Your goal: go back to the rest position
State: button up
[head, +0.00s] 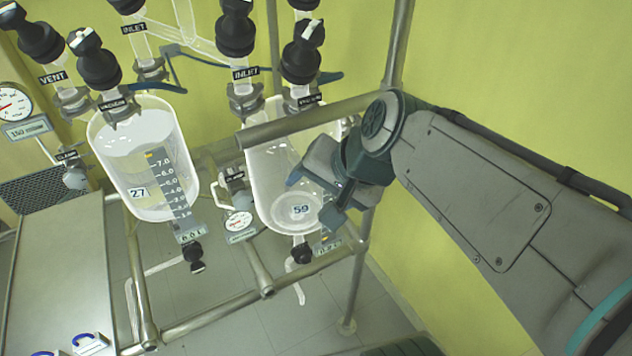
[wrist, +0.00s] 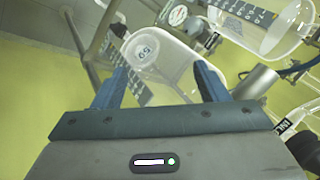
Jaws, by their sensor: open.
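My gripper (head: 318,200) is in front of the right glass reactor (head: 272,170), marked 59, and partly covers it in the head view. In the wrist view my gripper (wrist: 157,88) shows two blue fingers spread wide apart, with nothing between them but the view of the vessel behind. The same reactor (wrist: 172,62) shows beyond the fingertips. I cannot tell whether a finger touches the glass. My arm reaches in from the right side of the head view.
The left reactor (head: 145,160), marked 27, hangs beside it. Black valve knobs (head: 236,35) stand above both. A metal frame (head: 300,122) surrounds the vessels. A small gauge (head: 238,221) sits between them. A grey bench (head: 60,270) is at left. The yellow wall (head: 490,70) is behind.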

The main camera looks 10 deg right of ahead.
jog(key=s+d+f+n+g+h, duration=0.1)
jog(key=s+d+f+n+h, duration=0.3)
jog(key=d+f+n, duration=0.1)
jog(key=shift+d+n+g, duration=0.35)
jog(key=shift+n+g, duration=0.05)
jog(key=shift+n, duration=0.4)
jog(key=shift+s, duration=0.1)
dwell(1.3)
